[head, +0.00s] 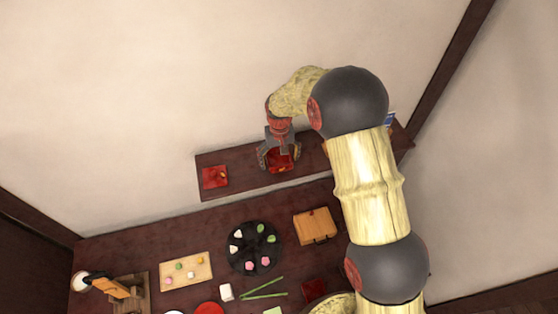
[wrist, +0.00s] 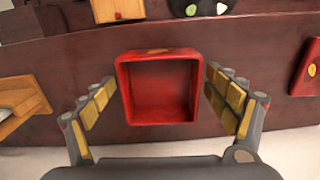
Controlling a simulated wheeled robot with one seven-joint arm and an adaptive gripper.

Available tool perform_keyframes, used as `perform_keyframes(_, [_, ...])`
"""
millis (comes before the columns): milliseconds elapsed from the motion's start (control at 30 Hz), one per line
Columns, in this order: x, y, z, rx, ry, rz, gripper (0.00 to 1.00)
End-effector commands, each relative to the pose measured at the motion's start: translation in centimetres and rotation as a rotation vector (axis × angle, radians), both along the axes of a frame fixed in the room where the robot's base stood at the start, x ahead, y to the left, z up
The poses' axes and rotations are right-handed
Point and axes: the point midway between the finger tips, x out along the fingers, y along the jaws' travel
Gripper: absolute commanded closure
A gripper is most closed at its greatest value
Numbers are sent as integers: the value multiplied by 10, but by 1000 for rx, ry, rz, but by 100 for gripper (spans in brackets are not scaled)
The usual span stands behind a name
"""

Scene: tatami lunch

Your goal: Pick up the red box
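A red box (wrist: 158,54), square with a hollow dark red inside facing the camera and a small gold mark on its rim, sits between my fingers in the wrist view. In the head view the red box (head: 279,163) is on the narrow dark shelf, partly hidden by my gripper (head: 280,157). My gripper is open, pointing down over it. In the wrist view my gripper (wrist: 160,82) has one finger on each side of the box, tips close to its walls; whether they touch is hard to tell.
A second red piece with a gold mark (head: 215,177) lies on the shelf (head: 240,180) to the left. The lower table (head: 110,250) holds a black round plate (head: 254,248), a wooden case (head: 316,227) and a wooden board (head: 186,270) with small sweets. The wall rises behind the shelf.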

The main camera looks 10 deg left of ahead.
Motion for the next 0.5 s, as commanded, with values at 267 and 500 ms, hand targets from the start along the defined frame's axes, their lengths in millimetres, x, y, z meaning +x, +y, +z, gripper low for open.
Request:
perform_keyframes(267, [0,0,0,0,0,0,31])
perform_keyframes(500, [0,0,0,0,0,0,45])
